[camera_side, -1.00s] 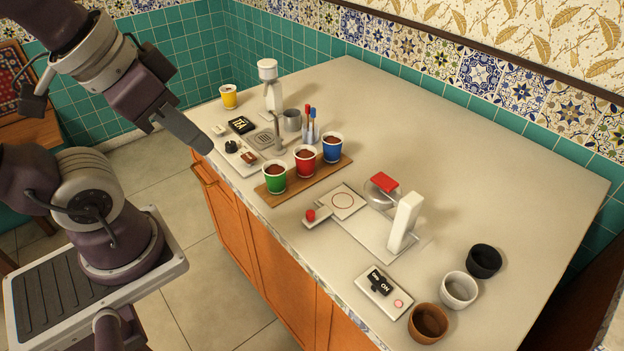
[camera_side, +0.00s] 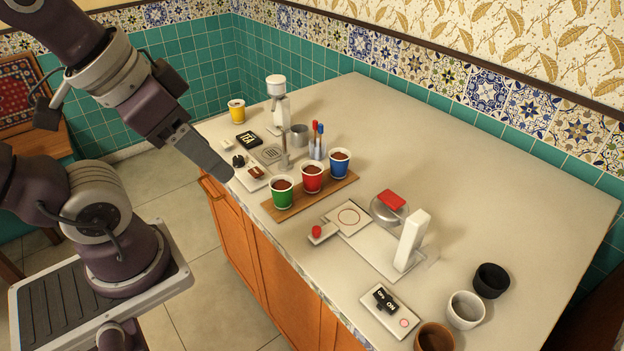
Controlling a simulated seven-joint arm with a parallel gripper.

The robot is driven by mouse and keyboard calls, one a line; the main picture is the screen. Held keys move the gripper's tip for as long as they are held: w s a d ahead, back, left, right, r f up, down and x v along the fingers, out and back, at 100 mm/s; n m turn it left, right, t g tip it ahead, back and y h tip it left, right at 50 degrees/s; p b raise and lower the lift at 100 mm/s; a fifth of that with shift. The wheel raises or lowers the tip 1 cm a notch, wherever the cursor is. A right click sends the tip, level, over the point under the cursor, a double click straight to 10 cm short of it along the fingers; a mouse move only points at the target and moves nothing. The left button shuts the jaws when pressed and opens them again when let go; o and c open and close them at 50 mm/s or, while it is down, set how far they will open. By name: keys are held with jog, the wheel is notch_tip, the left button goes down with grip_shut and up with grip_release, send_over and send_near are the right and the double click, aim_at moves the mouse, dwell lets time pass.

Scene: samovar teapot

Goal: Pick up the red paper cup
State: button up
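The red paper cup (camera_side: 312,180) stands upright in the middle of a wooden board (camera_side: 272,212) on the counter, with brown contents at its top. A green cup (camera_side: 282,195) stands to its left and a blue cup (camera_side: 340,166) to its right on the same board. My gripper (camera_side: 222,172) is at the left, near the counter's front edge, pointing down and right. It is apart from the red cup and touches nothing that I can see. It is seen side-on, so its opening cannot be told.
Behind the cups are a pen holder (camera_side: 318,150), a metal mug (camera_side: 299,136) and a white dispenser (camera_side: 278,102). A yellow cup (camera_side: 237,112) stands at the back left. The counter's back right is clear.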

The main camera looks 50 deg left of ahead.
jog(key=shift+o, duration=0.9)
jog(key=n+g, duration=0.5)
jog(key=n, duration=1.1)
send_over(312, 179)
notch_tip(312, 179, down, 20)
jog(key=r, duration=0.1)
jog(key=f, duration=0.4)
jog(key=w+a+f+n, duration=0.1)
jog(key=f, duration=0.3)
jog(key=a+f+n, duration=0.1)
jog(key=f, duration=0.3)
jog(key=shift+w+f+g, duration=0.3)
jog(key=shift+w, duration=0.05)
jog(key=c, duration=0.9)
